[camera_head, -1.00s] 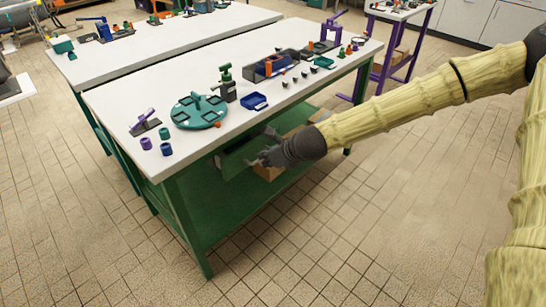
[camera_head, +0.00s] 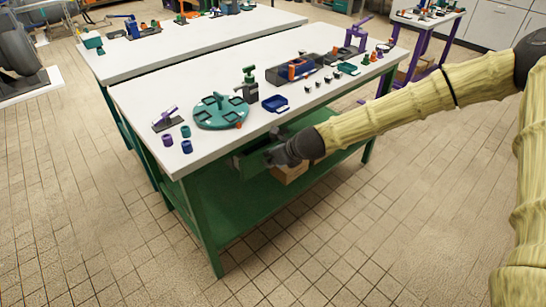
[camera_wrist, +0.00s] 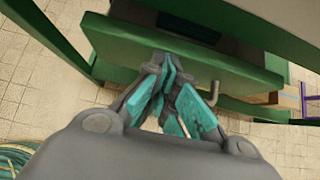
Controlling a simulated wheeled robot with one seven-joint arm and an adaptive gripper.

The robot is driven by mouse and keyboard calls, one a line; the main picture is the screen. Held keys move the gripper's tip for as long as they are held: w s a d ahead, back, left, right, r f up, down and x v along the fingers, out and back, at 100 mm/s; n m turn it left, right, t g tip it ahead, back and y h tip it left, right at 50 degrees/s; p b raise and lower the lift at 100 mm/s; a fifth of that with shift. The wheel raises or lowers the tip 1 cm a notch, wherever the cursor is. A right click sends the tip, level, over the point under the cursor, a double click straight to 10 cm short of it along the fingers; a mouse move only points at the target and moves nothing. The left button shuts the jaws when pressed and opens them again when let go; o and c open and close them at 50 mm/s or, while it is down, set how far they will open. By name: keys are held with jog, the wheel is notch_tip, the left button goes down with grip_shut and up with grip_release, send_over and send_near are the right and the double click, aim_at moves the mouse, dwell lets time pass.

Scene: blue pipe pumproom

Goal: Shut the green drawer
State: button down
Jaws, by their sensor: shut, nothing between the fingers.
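The green drawer (camera_head: 252,163) hangs under the white tabletop of the near green table. In the wrist view its green front (camera_wrist: 190,58) spans the upper middle, and a dark gap behind its top edge shows it stands partly open. A small grey handle (camera_wrist: 228,100) sticks out from the front, right of my fingers. My gripper (camera_head: 270,157) is at the drawer front; in the wrist view its teal-padded fingers (camera_wrist: 165,70) are shut with nothing between them. The fingertips are close to the front's face; I cannot tell whether they touch it.
The white tabletop (camera_head: 190,95) overhangs the drawer and holds a teal round fixture (camera_head: 222,112), a blue tray (camera_head: 274,103) and small parts. A cardboard box (camera_head: 290,172) sits on the green lower shelf (camera_head: 235,207). The tiled floor in front is clear.

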jog(key=shift+w, duration=0.1)
jog(key=shift+w+a, duration=0.75)
jog(key=shift+w, duration=0.2)
jog(key=shift+s, duration=0.1)
